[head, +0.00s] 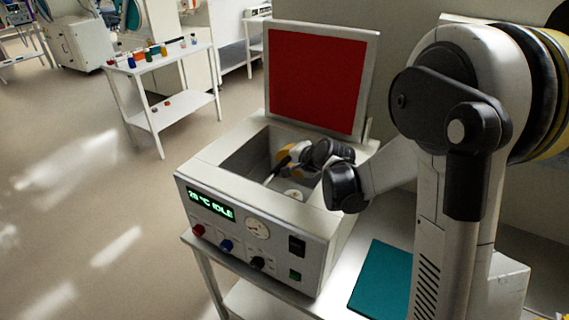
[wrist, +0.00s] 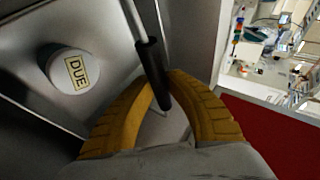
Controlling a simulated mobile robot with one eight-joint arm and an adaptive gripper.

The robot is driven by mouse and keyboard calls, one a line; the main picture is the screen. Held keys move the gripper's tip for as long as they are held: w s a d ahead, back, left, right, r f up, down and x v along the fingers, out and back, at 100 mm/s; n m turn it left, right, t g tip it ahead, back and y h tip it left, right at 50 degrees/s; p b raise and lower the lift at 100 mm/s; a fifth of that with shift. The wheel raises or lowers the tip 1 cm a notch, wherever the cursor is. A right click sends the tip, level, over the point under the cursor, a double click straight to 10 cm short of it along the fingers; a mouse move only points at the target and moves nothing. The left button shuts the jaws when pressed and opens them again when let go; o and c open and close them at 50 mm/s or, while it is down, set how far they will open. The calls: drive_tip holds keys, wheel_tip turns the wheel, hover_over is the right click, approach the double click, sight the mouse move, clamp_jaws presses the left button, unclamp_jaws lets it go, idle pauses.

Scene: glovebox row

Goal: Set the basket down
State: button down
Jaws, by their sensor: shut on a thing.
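My gripper (head: 288,156) is down inside the open tank (head: 240,152) of a benchtop bath. In the wrist view its two yellow fingers (wrist: 163,88) are closed around a black rod-like handle (wrist: 150,60), which I take to be the basket's. The handle also shows as a dark bar in the head view (head: 281,165). The basket's body is not clearly visible, so I cannot tell whether it touches the tank floor.
The bath's red-faced lid (head: 317,80) stands open behind the tank. Its front panel (head: 250,240) reads "IDLE". A teal mat (head: 382,279) lies on the bench to the right. A white cart (head: 165,62) with small coloured items stands at the back left.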

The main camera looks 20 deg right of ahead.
drive_tip(key=shift+f, duration=0.25)
drive_tip(key=c, duration=1.4)
unclamp_jaws()
drive_tip(key=shift+s+d+r, duration=0.1)
drive_tip(key=shift+r, duration=0.35)
drive_tip(key=p+v, duration=0.3)
drive_tip(key=v, duration=0.8)
drive_tip(key=s+a+r+n+g+h, duration=0.1)
drive_tip(key=s+n, duration=0.2)
drive_tip(key=s, duration=0.5)
drive_tip(key=s+a+r+n+g+h, duration=0.1)
drive_tip(key=s+n, duration=0.3)
drive_tip(key=s, duration=0.4)
drive_tip(key=s+a+r+n+g+h, duration=0.1)
drive_tip(key=s+n, duration=0.3)
drive_tip(key=s, duration=0.4)
drive_tip(key=shift+r, duration=0.55)
